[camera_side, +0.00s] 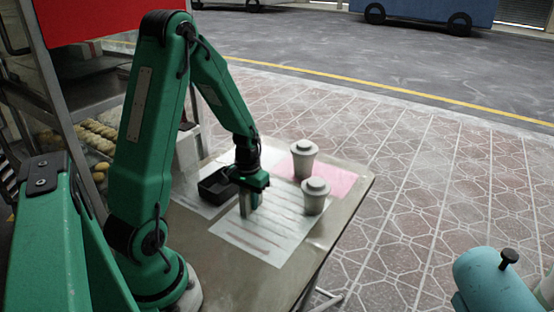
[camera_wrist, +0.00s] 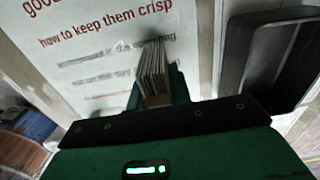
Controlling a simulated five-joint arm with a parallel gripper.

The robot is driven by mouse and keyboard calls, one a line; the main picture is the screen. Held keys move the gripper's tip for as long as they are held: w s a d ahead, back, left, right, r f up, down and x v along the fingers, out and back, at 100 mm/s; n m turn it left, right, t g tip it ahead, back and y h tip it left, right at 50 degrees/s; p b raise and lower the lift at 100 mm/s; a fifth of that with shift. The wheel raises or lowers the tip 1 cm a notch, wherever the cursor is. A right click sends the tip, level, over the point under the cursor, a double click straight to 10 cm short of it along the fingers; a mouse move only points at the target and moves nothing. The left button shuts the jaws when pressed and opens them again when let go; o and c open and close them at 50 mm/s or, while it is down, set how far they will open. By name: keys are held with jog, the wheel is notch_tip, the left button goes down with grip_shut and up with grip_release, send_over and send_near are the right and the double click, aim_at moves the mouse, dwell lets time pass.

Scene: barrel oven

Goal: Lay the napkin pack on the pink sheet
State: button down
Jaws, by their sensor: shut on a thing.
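The napkin pack (camera_wrist: 153,65) is a small stack of pale folded layers with a brown band, standing on edge between my fingers in the wrist view. My gripper (camera_wrist: 160,92) is shut on it. In the side view my gripper (camera_side: 249,207) points down over the white printed sheet (camera_side: 262,241), and the pack is hard to make out between the fingers. I cannot tell if the pack touches the sheet. The pink sheet (camera_side: 340,181) lies at the table's far right, partly hidden behind two lidded cups. It is not in the wrist view.
One grey cup (camera_side: 304,160) stands at the pink sheet's back left, another cup (camera_side: 315,197) at its front. A black tray (camera_side: 216,187) lies left of my gripper; it also shows in the wrist view (camera_wrist: 268,60). The table edge (camera_side: 350,215) is close on the right.

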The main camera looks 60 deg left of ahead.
jog(key=c, duration=1.3)
grip_release()
jog(key=shift+r, duration=0.2)
jog(key=shift+r, duration=6)
jog(key=shift+d, duration=0.1)
jog(key=s+d+r+m+t, duration=0.1)
jog(key=s+d+r, duration=0.1)
jog(key=d, duration=0.3)
jog(key=s+d+r+m+t, duration=0.2)
jog(key=d+r, duration=0.3)
jog(key=d, duration=0.1)
jog(key=s+d+r+m+t, duration=0.1)
jog(key=s+d+r+t, duration=0.1)
jog(key=s+d+r, duration=0.1)
jog(key=shift+d+r+m, duration=0.2)
jog(key=shift+d+r, duration=0.05)
jog(key=shift+d, duration=0.35)
jog(key=shift+d+r+m, duration=0.2)
jog(key=shift+d+r, duration=0.05)
jog(key=shift+d, duration=0.35)
jog(key=shift+o, duration=0.6)
jog(key=shift+s+d+r+t, duration=0.1)
jog(key=shift+s+d+t, duration=0.2)
jog(key=shift+s+d, duration=0.15)
